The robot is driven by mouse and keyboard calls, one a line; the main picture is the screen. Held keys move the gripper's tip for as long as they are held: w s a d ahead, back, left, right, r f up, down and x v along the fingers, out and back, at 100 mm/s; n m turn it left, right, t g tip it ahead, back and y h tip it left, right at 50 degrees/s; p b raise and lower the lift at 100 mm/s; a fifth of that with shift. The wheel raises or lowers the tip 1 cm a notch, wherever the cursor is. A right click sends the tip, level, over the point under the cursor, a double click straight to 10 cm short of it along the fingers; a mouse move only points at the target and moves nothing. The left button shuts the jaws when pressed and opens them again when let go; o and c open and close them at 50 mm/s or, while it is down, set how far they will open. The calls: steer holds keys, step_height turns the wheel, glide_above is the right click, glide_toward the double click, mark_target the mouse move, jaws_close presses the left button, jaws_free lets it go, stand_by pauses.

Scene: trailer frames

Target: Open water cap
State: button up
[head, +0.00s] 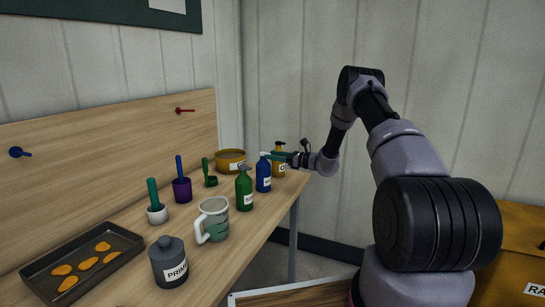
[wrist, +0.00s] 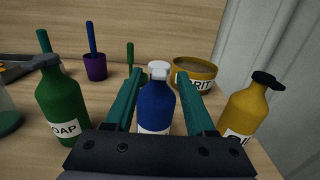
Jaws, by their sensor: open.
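A blue bottle (wrist: 156,107) with a white cap (wrist: 158,68) stands upright on the wooden workbench. Its white label is partly hidden in the wrist view, and I cannot read it. The blue bottle also shows in the head view (head: 263,178), in the row along the bench's right side. My gripper (wrist: 159,74) is open, with one teal finger on each side of the bottle and cap. Nothing is held, and gaps show between the fingers and the bottle. In the head view my gripper (head: 272,156) reaches in from the right at cap height.
A green soap bottle (wrist: 62,105) stands left of the blue bottle, and a yellow pump bottle (wrist: 243,108) stands right. A round yellow tin (wrist: 194,76) sits behind. A mug (head: 213,218), a grey canister (head: 170,265) and a baking tray (head: 48,277) are nearer on the bench (head: 128,213).

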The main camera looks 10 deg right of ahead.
steer(key=shift+w+a, duration=0.25)
steer(key=shift+a, duration=0.1)
jaws_close()
